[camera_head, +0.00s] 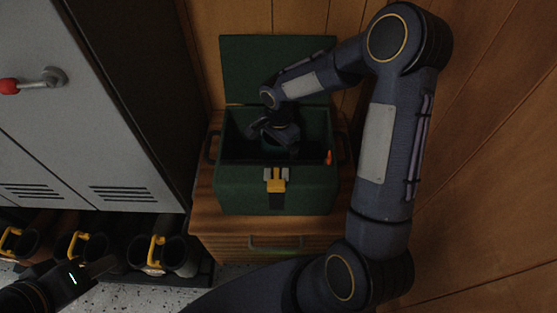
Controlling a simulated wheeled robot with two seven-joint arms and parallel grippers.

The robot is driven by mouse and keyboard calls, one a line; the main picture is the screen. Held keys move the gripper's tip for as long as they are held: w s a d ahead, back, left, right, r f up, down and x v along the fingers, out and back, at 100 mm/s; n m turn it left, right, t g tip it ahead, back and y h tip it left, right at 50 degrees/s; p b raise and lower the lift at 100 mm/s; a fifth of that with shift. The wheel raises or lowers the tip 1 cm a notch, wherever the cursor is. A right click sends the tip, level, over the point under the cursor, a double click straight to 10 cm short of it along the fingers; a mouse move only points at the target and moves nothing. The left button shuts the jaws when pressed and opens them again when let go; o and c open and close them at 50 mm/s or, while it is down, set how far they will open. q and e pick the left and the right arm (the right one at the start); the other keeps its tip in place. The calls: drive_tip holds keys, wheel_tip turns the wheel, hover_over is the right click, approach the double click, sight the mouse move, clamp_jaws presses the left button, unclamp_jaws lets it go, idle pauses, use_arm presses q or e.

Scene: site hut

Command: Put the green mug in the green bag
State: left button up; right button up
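The green bag (245,190) is a box-shaped dark green case with a yellow clasp. Its lid is raised at the back. My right arm reaches over from the right, and my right gripper (277,143) is down inside the bag's opening. Its fingertips are in shadow, so I cannot tell whether they are open or shut. I cannot make out the green mug clearly; a dark greenish shape beneath the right gripper is too dim to name. My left gripper (104,266) is low at the left, well apart from the bag. Its finger opening is unclear.
The bag stands on a wooden cabinet (222,246) with a drawer handle. A grey locker (85,110) with a red-tipped handle stands at the left. Several dark boots (178,257) with yellow loops are on a rack below it. A small orange thing (328,158) is at the bag's right inside.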

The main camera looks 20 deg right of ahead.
wheel_tip(320, 180, down, 5)
drive_tip(key=shift+f+b, duration=0.15)
drive_tip(key=shift+b, duration=0.55)
drive_tip(key=shift+f, duration=0.15)
drive_tip(key=o, duration=0.9)
drive_tip(key=shift+r, duration=0.35)
wheel_tip(320, 180, up, 12)
drive_tip(key=p, duration=0.3)
drive_tip(key=shift+f, duration=0.15)
